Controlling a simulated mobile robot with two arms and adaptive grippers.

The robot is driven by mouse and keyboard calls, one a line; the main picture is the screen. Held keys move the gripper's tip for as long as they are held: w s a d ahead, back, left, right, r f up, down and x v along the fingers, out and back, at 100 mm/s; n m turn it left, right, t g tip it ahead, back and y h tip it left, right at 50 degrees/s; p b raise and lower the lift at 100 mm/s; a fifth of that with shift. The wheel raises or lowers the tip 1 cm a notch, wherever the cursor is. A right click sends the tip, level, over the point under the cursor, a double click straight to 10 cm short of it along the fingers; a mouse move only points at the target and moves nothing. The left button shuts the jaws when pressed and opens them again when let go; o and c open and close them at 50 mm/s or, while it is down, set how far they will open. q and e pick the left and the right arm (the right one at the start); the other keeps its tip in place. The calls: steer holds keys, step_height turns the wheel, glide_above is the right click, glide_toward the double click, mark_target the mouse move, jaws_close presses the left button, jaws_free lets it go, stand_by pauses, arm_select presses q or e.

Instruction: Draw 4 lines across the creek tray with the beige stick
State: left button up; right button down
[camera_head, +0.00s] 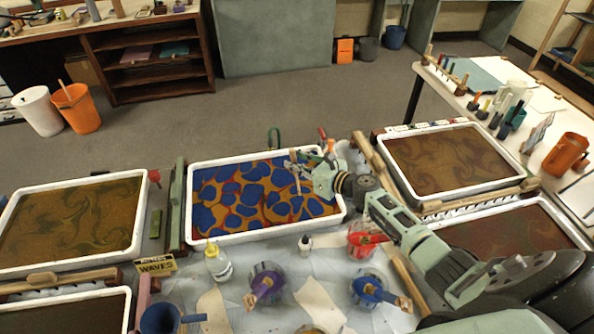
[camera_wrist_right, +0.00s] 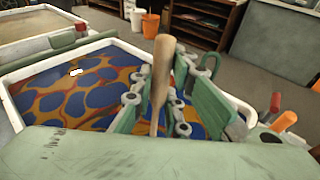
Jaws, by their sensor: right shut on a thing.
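A white-rimmed tray (camera_head: 218,237) with blue blotches on orange and red stands in the middle of the head view. Its rim also shows in the right wrist view (camera_wrist_right: 60,62). My right gripper (camera_head: 300,172) is over the tray's right part, shut on the beige stick (camera_head: 294,163). In the right wrist view the stick (camera_wrist_right: 163,70) stands nearly upright between the fingers, its thick end up. Its lower end is hidden there, so I cannot tell whether it touches the surface. I see no line across the pattern. My left gripper is not in view.
Brown swirled trays stand at the left (camera_head: 70,222) and right (camera_head: 450,160). A WAVES sign (camera_head: 156,266), a bottle (camera_head: 217,263) and paint cups (camera_head: 266,281) stand in front. A green hooked thing (camera_head: 273,138) and a red-topped one (camera_head: 322,134) are at the back rim.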

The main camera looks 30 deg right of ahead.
steer(key=w+d+b, duration=0.4)
steer(key=w+b, duration=1.2)
steer(key=r+p, duration=0.2)
steer(key=p, duration=0.1)
steer(key=r+p, duration=0.2)
steer(key=shift+s, duration=0.25)
stand_by(0.9)
stand_by(0.4)
